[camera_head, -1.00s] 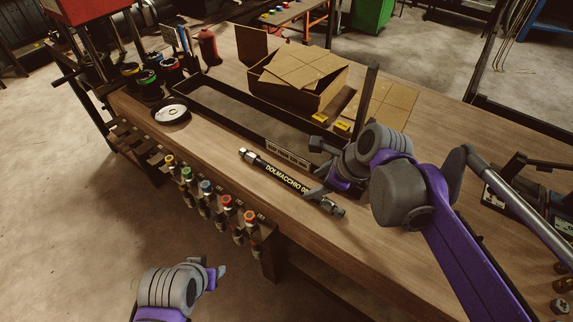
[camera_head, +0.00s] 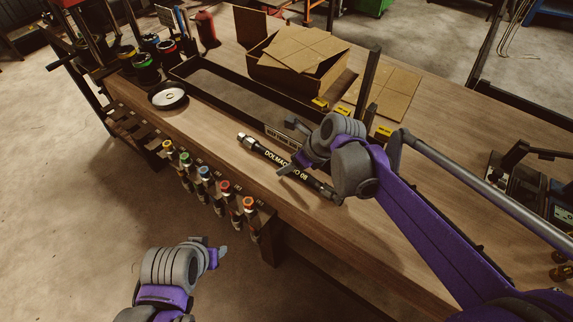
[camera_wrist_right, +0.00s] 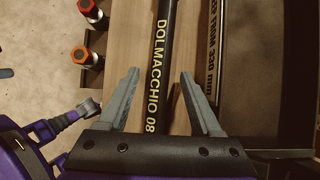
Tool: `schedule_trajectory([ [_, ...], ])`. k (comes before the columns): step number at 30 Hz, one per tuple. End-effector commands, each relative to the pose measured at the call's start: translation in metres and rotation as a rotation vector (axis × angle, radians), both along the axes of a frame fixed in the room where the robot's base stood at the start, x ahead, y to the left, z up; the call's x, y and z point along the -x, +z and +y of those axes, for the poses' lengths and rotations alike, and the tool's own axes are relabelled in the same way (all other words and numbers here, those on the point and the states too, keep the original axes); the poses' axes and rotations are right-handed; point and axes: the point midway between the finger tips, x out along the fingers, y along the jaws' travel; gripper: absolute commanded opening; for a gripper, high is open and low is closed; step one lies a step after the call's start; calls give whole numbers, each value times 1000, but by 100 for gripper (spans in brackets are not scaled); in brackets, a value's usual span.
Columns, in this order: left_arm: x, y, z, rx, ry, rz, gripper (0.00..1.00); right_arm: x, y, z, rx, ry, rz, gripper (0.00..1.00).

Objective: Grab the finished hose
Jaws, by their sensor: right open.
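The finished hose (camera_head: 272,155) is black with light lettering "DOLMACCHIO 08" and metal end fittings. It lies on the workbench in front of the long black tray. My right gripper (camera_head: 289,150) is over the hose's middle, its fingers open and apart. I see no clear contact, and height above the hose is hard to tell. My left gripper (camera_head: 217,249) is off the bench's front edge, seemingly empty; its finger opening is unclear.
The long black tray (camera_head: 215,97) lies just behind the hose. An open cardboard box (camera_head: 290,75) and a flat cardboard sheet (camera_head: 388,92) are behind it. A round dish (camera_head: 168,96) stands at left.

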Motion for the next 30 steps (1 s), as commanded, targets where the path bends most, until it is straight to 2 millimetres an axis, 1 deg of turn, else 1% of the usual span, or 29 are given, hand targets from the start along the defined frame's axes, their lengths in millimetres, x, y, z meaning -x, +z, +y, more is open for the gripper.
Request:
schedule_trajectory([
  [3,0,0,0,0,0,0,50,-2,-7,3,0,0,0,66],
  [9,0,0,0,0,0,0,50,-2,-7,3,1,-1,0,66],
  [11,0,0,0,0,0,0,50,-2,-7,3,1,-1,0,57],
  [12,0,0,0,0,0,0,50,-2,-7,3,1,0,1,50],
  [14,0,0,0,0,0,0,50,-2,-7,3,1,0,1,39],
  [18,0,0,0,0,0,0,50,-2,-7,3,1,0,1,14],
  [20,0,0,0,0,0,0,50,-2,-7,3,1,-1,0,3],
  [21,0,0,0,0,0,0,50,-2,-7,3,1,-1,0,0],
  [30,0,0,0,0,0,0,50,-2,-7,3,1,-1,0,0],
])
